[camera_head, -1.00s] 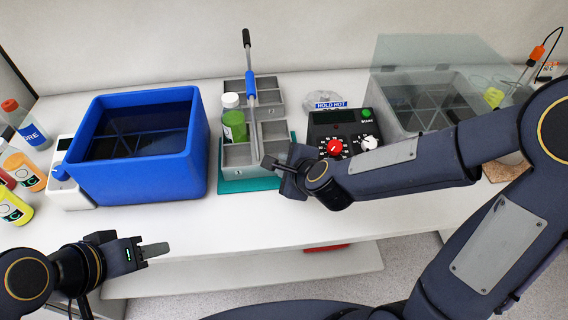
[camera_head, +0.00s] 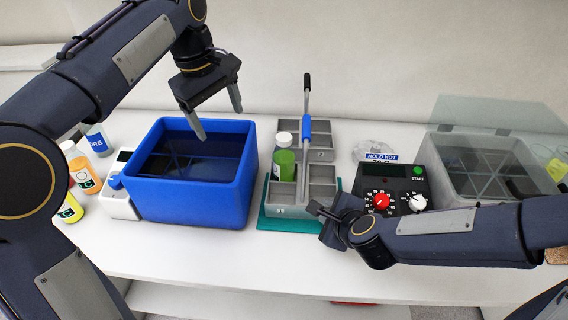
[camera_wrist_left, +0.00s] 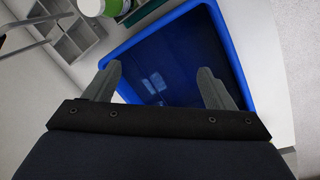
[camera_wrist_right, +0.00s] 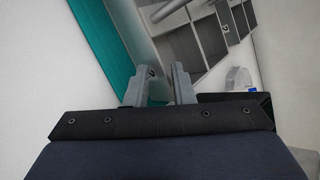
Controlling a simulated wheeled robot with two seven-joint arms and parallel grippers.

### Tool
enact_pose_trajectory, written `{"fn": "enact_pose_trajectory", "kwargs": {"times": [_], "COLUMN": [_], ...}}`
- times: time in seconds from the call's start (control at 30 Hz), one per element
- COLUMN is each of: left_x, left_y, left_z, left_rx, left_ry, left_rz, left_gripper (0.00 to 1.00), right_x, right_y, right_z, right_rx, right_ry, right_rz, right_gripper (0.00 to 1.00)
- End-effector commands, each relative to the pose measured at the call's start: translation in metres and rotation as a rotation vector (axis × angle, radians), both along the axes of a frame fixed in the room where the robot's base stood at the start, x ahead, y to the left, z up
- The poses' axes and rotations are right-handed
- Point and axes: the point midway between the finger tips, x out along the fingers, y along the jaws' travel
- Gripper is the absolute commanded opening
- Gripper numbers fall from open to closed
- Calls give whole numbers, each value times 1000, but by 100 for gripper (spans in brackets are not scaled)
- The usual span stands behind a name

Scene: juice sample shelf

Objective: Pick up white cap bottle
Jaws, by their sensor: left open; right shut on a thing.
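A green bottle with a white cap (camera_head: 284,162) stands upright in a compartment of the grey carrier (camera_head: 290,211), left of its tall handle. In the left wrist view the white-capped bottle (camera_wrist_left: 93,6) is cut by the top edge. My left gripper (camera_head: 218,122) is open and empty, pointing down above the blue box, left of and apart from the bottle. In its wrist view, the fingers (camera_wrist_left: 160,75) spread over the box. My right gripper (camera_head: 318,210) is shut on the carrier's front right edge; its fingers (camera_wrist_right: 159,82) show against the carrier wall.
The blue box (camera_head: 190,197) with dark contents stands left of the carrier. A black device with knobs (camera_head: 400,190) and a lidded grey box (camera_head: 480,203) stand to the right. Several bottles, one orange (camera_head: 82,170), are at the far left. The table's front strip (camera_head: 220,265) is clear.

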Motion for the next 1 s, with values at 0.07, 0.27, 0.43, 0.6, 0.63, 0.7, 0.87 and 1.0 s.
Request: {"fn": "enact_pose_trajectory", "kwargs": {"times": [0.07,0.27,0.43,0.6,0.63,0.7,0.87,1.0], "left_x": [23,55,63,65,65,65,65,66], "left_y": [-25,-82,-117,-131,-131,-131,-127,-125], "left_z": [0,-3,-8,-12,-14,-20,-43,-64], "left_rx": [40,137,191,212,215,216,215,214], "left_ry": [32,78,82,80,81,81,84,84], "left_rz": [75,284,408,461,463,467,465,465], "left_gripper": [77,77,77,77,77,77,77,77], "right_x": [1,1,1,1,1,1,1,1], "right_y": [0,0,-1,-1,-1,-1,-1,-1], "right_z": [0,0,0,0,0,-1,-1,-1], "right_rx": [1,1,2,2,1,1,1,1], "right_ry": [0,0,1,1,1,1,1,1], "right_rz": [-3,-3,-4,-4,-5,-5,-5,-5], "right_gripper": [8,7,7,7,7,7,7,7]}}
